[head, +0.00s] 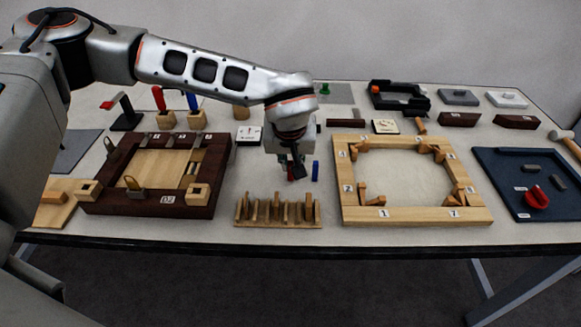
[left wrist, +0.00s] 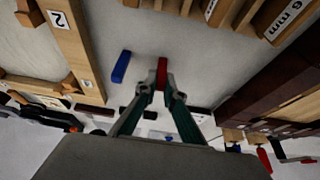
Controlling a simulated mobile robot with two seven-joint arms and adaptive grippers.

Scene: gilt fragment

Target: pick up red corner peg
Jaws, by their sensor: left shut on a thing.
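The red corner peg (left wrist: 162,71) is a small red block between the fingertips of my left gripper (left wrist: 161,88) in the left wrist view. The gripper is shut on it. In the head view my left gripper (head: 294,172) points down over the middle of the table, and the red peg is mostly hidden by the fingers. I cannot tell whether the peg touches the table. A blue peg (head: 315,171) is just right of the gripper; it also shows in the left wrist view (left wrist: 121,66). My right gripper is not in view.
A slotted wooden rack (head: 278,221) stands in front of the gripper. A dark wooden frame (head: 150,207) lies to the left, a light wooden frame (head: 415,217) to the right. A blue tray (head: 510,205) is at far right. Small tools stand at the back.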

